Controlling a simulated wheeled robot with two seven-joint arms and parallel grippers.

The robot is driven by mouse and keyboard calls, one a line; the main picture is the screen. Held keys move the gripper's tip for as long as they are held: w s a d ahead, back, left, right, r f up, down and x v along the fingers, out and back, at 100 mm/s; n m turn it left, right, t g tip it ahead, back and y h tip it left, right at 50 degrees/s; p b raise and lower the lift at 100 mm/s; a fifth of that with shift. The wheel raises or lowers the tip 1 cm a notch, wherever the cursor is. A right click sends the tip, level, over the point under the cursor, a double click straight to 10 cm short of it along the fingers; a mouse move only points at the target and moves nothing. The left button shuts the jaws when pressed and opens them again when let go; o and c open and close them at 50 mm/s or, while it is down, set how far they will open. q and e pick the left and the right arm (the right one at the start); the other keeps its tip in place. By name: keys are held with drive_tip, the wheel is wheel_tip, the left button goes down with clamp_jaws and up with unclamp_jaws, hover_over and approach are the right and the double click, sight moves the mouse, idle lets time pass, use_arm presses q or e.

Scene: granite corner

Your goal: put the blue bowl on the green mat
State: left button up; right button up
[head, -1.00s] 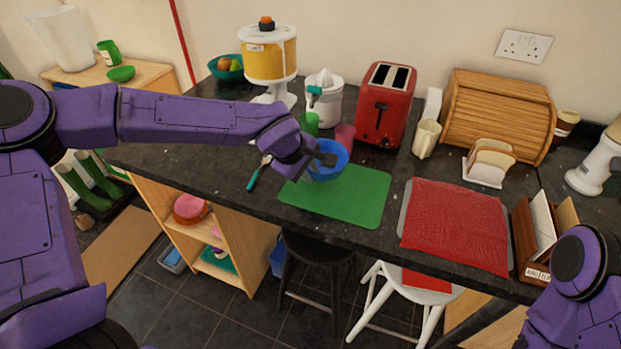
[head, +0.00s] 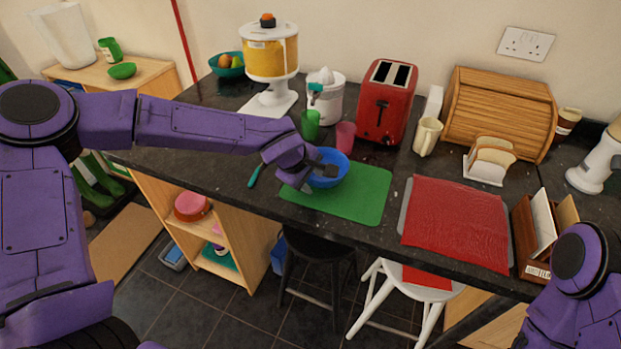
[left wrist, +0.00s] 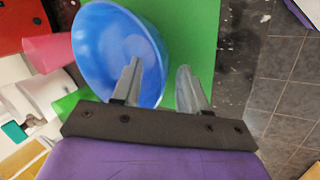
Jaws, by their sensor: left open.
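The blue bowl (head: 336,172) is upright at the back left part of the green mat (head: 362,198), overlapping the mat's back edge. My left gripper (head: 314,178) is at the bowl's near left side. In the left wrist view, my left gripper (left wrist: 160,70) is open, with one finger over the inside of the blue bowl (left wrist: 90,50) and the other outside its rim, above the green mat (left wrist: 200,35). The bowl's underside is hidden, so I cannot fully see its contact with the mat. Only part of my right arm shows; its gripper is out of view.
A green cup (head: 310,125) and a pink cup (head: 345,137) stand just behind the bowl, with the red toaster (head: 387,103) nearby. A red cloth (head: 455,225) lies to the right. The mat's right part is clear. The counter's front edge is close.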

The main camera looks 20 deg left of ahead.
use_arm(q)
drive_tip(key=v, duration=1.2)
